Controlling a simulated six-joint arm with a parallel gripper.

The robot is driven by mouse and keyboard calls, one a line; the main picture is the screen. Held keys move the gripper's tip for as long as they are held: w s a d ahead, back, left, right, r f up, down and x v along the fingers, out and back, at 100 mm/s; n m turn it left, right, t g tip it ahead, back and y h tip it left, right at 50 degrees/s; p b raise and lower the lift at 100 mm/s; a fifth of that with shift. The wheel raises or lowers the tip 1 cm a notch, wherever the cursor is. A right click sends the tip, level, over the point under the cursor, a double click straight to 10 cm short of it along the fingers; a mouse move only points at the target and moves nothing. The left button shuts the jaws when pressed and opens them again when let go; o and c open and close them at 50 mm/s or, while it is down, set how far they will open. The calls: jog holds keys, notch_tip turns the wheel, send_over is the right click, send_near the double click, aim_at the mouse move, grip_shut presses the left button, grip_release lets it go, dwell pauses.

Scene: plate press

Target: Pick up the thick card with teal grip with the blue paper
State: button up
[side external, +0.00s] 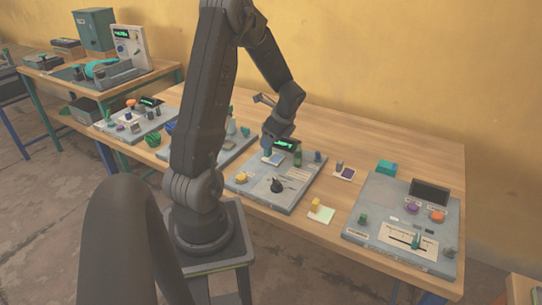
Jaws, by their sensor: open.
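The card with the teal grip (267,150) and light-blue paper (274,158) lies at the back of the middle grey panel. My gripper (272,143) is pointed down right at the teal grip, with its jaws open. The fingers are small and partly hide the grip. I cannot tell whether they touch it or stand around it.
A dark green bottle-like piece (298,158) and a small display (286,145) stand close beside my gripper. A yellow-gripped card (319,212) and a grey-gripped card (343,172) lie on the wooden table to the right. Another grey panel (366,208) lies further right.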

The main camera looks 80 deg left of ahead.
aim_at(273, 154)
jog(key=x, duration=0.4)
jog(key=shift+s+f, duration=0.25)
